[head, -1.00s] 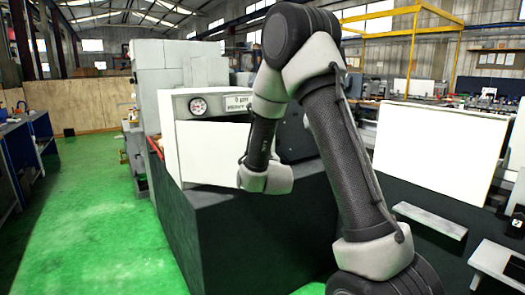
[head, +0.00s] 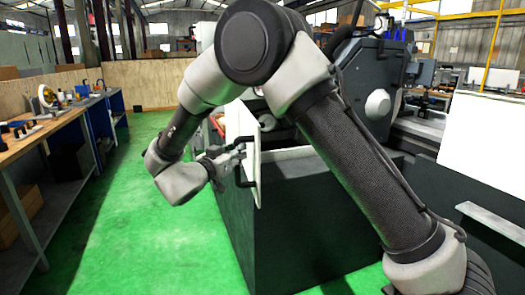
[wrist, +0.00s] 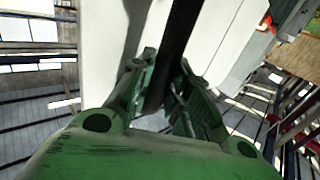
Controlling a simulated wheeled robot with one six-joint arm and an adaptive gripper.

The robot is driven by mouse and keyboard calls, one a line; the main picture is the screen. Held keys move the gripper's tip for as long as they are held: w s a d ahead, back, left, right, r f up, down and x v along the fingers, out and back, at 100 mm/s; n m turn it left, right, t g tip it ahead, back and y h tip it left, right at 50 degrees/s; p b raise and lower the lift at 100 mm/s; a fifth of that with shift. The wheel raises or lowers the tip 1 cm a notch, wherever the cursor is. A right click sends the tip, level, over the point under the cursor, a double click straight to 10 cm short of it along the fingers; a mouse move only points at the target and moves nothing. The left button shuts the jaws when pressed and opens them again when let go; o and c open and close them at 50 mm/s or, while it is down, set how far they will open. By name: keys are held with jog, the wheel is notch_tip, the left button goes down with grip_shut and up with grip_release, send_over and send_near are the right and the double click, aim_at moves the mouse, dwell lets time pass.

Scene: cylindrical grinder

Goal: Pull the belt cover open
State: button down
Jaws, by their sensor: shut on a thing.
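The belt cover (head: 242,120) is a white panel seen nearly edge-on in the head view, standing out at the near left end of the machine. A black bar handle (head: 245,183) is on its left side. My gripper (head: 236,153) is at the handle, left of the panel. In the wrist view, my gripper's two fingers (wrist: 167,78) are closed around the dark handle bar (wrist: 180,42), with the white cover (wrist: 222,35) behind it. My arm hides part of the machine behind the cover.
The dark machine base (head: 300,225) stands below and right of the cover. The green floor (head: 140,240) is open to the left. A workbench (head: 55,130) with several items runs along the far left. A white panel (head: 485,140) stands at the right.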

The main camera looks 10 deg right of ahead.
jog(key=a, duration=0.2)
jog(key=w+a, duration=0.1)
jog(key=a, duration=0.2)
jog(key=shift+w+a+r, duration=0.1)
jog(key=shift+w+a, duration=0.1)
jog(key=shift+a, duration=0.05)
jog(key=c, duration=1.3)
grip_release()
jog(key=v, duration=1.2)
